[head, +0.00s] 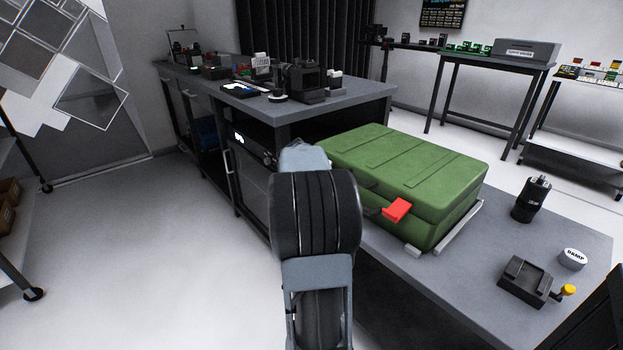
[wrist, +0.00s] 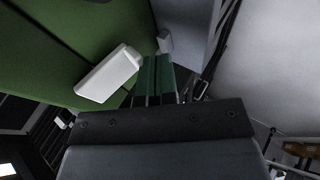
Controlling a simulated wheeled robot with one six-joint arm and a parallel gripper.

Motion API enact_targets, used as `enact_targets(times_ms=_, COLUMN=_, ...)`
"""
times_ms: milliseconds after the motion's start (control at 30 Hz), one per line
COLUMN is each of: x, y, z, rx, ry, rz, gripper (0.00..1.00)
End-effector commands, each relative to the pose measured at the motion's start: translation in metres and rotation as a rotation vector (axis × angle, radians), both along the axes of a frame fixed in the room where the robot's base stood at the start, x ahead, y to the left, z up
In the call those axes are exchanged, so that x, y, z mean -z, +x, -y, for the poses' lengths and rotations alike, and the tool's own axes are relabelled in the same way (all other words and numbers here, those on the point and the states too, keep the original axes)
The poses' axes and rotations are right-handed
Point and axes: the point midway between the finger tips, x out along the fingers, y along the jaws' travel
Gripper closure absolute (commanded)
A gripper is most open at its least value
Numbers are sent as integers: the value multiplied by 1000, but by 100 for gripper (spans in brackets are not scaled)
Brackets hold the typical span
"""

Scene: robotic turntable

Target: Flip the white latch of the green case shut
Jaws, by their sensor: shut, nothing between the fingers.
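The green case (head: 410,170) lies closed on a grey table, its lid down. In the wrist view its green side (wrist: 60,50) fills the upper left. The white latch (wrist: 107,76) shows there as a pale plate that seems to stand out from the case; its exact angle is hard to tell. My gripper (wrist: 157,62) is shut and empty, its fingers just right of the latch. I cannot tell whether they touch it. In the head view my arm hides the gripper and the white latch. A red latch (head: 397,210) sticks out from the case front.
Light bars (head: 460,228) edge the case's base on the table (head: 470,275). To the right stand a black cylinder (head: 531,200), a white oval button (head: 572,258) and a black block with a yellow knob (head: 527,280). Open floor (head: 170,260) lies left.

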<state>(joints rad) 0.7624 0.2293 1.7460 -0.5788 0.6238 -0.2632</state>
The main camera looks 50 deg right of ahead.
Motion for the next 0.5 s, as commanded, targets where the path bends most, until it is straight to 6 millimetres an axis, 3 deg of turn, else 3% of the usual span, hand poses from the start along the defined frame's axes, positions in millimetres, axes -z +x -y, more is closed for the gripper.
enact_targets(times_ms=500, x=5, y=-1, z=5, rx=0, ry=0, rz=0, gripper=100)
